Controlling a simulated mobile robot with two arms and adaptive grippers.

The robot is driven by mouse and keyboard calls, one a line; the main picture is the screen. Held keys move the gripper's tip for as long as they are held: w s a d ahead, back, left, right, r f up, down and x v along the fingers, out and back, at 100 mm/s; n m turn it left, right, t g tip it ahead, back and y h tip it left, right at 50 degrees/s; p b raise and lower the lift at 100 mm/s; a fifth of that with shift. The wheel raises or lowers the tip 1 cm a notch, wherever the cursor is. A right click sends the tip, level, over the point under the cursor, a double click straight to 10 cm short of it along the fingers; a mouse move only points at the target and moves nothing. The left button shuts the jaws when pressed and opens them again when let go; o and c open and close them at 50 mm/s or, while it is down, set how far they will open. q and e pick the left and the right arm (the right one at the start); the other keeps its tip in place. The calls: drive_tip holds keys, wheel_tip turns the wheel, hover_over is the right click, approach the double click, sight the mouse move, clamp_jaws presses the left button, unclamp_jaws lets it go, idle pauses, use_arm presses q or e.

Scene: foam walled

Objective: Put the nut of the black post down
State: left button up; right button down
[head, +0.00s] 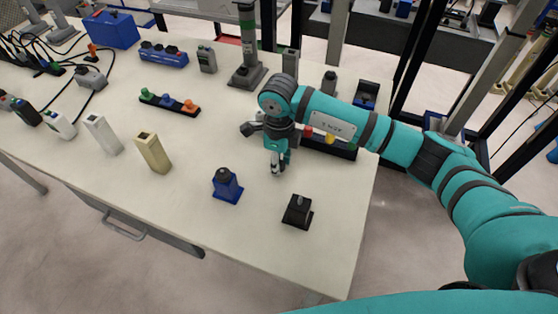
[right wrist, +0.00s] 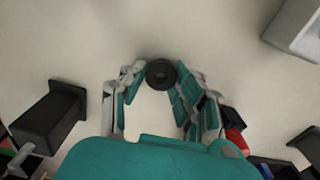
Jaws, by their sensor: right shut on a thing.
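The black post (head: 297,212) stands near the front right of the table, with a bare metal pin on top. My right gripper (head: 277,170) is beyond it and a little to the left, pointing down close over the table. In the right wrist view, the right gripper (right wrist: 160,76) is shut on a round black nut (right wrist: 161,73) with a central hole, held between the fingertips. I cannot tell whether the nut touches the table. In the head view the fingers mostly hide the nut. A black post also shows at the left of the wrist view (right wrist: 48,115). My left gripper is not in view.
A blue post (head: 227,187) with a dark top stands left of the black post. A cream block (head: 153,153) and a white block (head: 102,135) stand farther left. A strip with coloured knobs (head: 330,145) lies behind my right gripper. The table (head: 270,265) is clear in front.

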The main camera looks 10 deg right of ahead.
drive_tip(key=shift+f, duration=0.25)
drive_tip(key=shift+f+b, duration=0.25)
drive_tip(key=shift+b, duration=0.1)
drive_tip(key=shift+s+f+b, duration=0.25)
drive_tip(key=shift+f+b, duration=0.1)
drive_tip(key=shift+f, duration=0.05)
drive_tip(key=c, duration=1.4)
unclamp_jaws()
drive_tip(key=o, duration=0.4)
drive_tip(key=shift+w+f, duration=0.1)
drive_tip(key=shift+f, duration=0.1)
wheel_tip(320, 180, up, 2)
drive_tip(key=shift+w+r+p, duration=0.1)
drive_tip(key=shift+w+p, duration=0.05)
drive_tip(key=shift+p, duration=0.65)
drive_tip(key=shift+r+b, duration=1.05)
drive_tip(key=shift+r, duration=4.75)
